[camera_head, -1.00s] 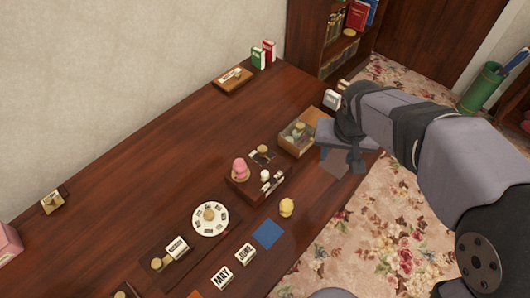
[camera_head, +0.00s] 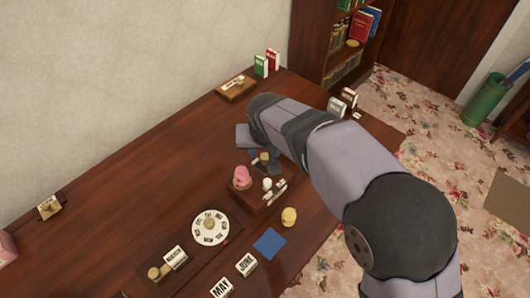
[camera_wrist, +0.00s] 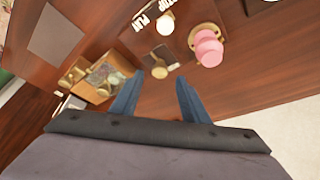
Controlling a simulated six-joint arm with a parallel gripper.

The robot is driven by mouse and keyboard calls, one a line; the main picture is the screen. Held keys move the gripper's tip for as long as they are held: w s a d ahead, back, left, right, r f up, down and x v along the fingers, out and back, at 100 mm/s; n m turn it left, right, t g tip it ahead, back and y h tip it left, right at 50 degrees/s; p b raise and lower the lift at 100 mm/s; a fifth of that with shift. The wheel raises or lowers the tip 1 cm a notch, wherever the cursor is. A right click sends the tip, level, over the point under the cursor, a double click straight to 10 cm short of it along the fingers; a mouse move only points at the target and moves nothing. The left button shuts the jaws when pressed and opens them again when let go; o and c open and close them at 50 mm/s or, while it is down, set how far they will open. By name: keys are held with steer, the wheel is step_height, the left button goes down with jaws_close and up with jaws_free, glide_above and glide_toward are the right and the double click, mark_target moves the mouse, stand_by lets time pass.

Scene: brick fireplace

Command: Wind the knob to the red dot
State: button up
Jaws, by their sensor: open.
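A small brass knob (camera_head: 264,157) rises from a dark plate at the far side of a wooden box (camera_head: 262,201) on the desk. The knob also shows in the wrist view (camera_wrist: 160,72), beside its dark plate (camera_wrist: 158,57). My gripper (camera_wrist: 158,77) is open, its two blue fingers apart with the knob seen between their tips. Whether they touch it I cannot tell. In the head view my gripper (camera_head: 264,163) hangs over the plate, partly hidden by my arm. I cannot make out a red dot by this knob.
The box bears a pink figure (camera_head: 241,177), a cream ball (camera_head: 267,184) and small labels. A yellow figure (camera_head: 289,216), a blue card (camera_head: 269,243) and a white lettered dial (camera_head: 210,229) lie nearer. A glass-topped box (camera_wrist: 106,72) stands close.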

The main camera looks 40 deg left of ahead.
mark_target(265, 156)
steer(key=shift+x, duration=1.85)
jaws_close()
